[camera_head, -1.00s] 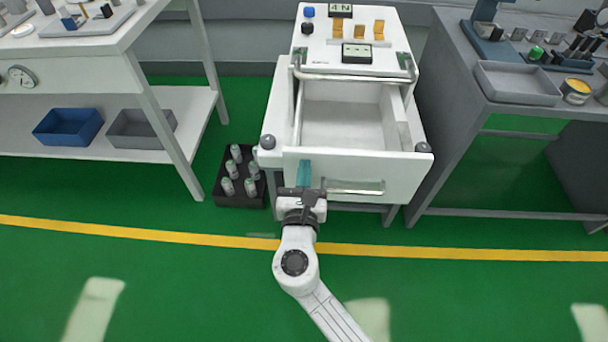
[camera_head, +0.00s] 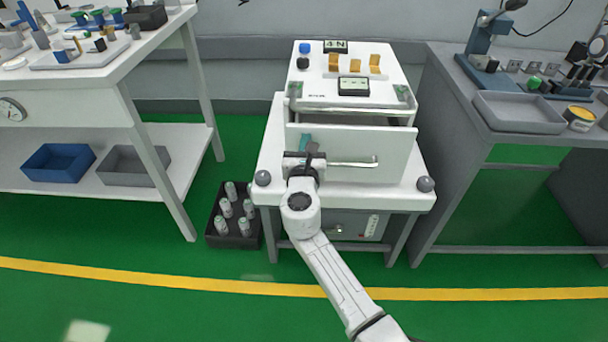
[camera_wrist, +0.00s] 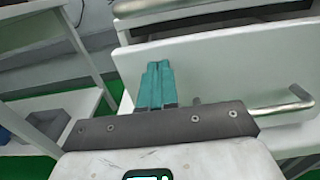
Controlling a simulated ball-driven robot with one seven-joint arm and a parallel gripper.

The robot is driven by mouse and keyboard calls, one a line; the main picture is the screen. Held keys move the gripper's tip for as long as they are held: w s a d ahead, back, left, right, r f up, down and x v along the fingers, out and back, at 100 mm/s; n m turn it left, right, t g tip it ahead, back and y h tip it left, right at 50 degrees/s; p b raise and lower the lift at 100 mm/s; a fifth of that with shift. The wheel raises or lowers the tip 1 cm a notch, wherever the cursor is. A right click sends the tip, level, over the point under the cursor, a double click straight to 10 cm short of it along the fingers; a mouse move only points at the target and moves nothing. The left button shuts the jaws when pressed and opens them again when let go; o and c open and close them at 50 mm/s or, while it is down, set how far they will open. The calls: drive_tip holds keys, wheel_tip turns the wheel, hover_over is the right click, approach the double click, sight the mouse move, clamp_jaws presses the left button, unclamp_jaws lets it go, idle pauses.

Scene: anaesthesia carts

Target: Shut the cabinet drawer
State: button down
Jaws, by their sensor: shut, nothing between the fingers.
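The white cabinet (camera_head: 272,170) stands in the middle of the head view. Its drawer front (camera_head: 392,150) stands a little forward of the cabinet body, with a narrow dark gap above it. The bar handle (camera_head: 352,164) is on the front's right part. My gripper (camera_head: 305,140) is shut and empty, left of the handle, its teal fingertips at the drawer front. In the wrist view the teal fingers (camera_wrist: 156,84) lie against or just before the white front (camera_wrist: 225,65); exact contact cannot be told. The handle (camera_wrist: 285,108) is to their right.
A black crate of several bottles (camera_head: 232,240) stands on the floor left of the cabinet. A white table with bins (camera_head: 90,110) is at left, a grey bench (camera_head: 450,120) at right. The green floor in front is clear.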

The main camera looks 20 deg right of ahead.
drive_tip(key=b+x, duration=0.2)
drive_tip(key=x, duration=0.1)
drive_tip(key=b+x, duration=0.1)
drive_tip(key=x, duration=0.3)
drive_tip(key=shift+w+d+f+b, duration=0.1)
drive_tip(key=shift+w+f+b, duration=0.15)
drive_tip(key=shift+b, duration=0.15)
drive_tip(key=shift+w+d+r, duration=0.15)
drive_tip(key=shift+w, duration=0.4)
drive_tip(key=shift+s, duration=0.55)
drive_tip(key=p+v, duration=0.5)
drive_tip(key=v, duration=0.8)
